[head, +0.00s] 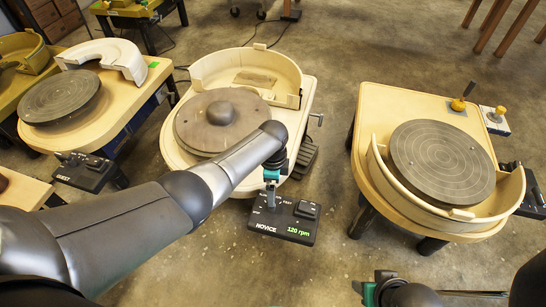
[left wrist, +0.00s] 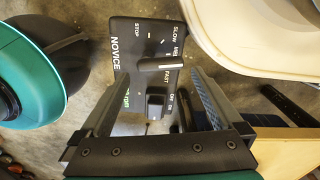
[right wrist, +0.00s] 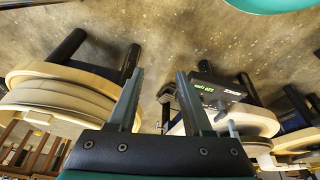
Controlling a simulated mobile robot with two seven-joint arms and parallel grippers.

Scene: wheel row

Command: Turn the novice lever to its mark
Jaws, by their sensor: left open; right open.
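The black NOVICE control box (head: 285,218) stands at the front of the middle wheel, with a green "120 rpm" readout. In the left wrist view the box (left wrist: 125,60) carries the words STOP, SLOW, FAST and a partly hidden one between. Its grey lever (left wrist: 162,63) lies across the picture, its end near the space between the hidden word and FAST. My left gripper (head: 270,192) is over the box. In its wrist view the open fingers (left wrist: 158,75) stand either side of the lever, with no contact visible. My right gripper (head: 378,288) is open and empty, low at the front.
The middle wheel (head: 200,125) is behind my left arm. A wheel on a pale table (head: 440,160) stands at the right, another wheel (head: 60,97) at the left with its own control box (head: 87,172). Bare floor (head: 335,150) lies between the middle and right tables.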

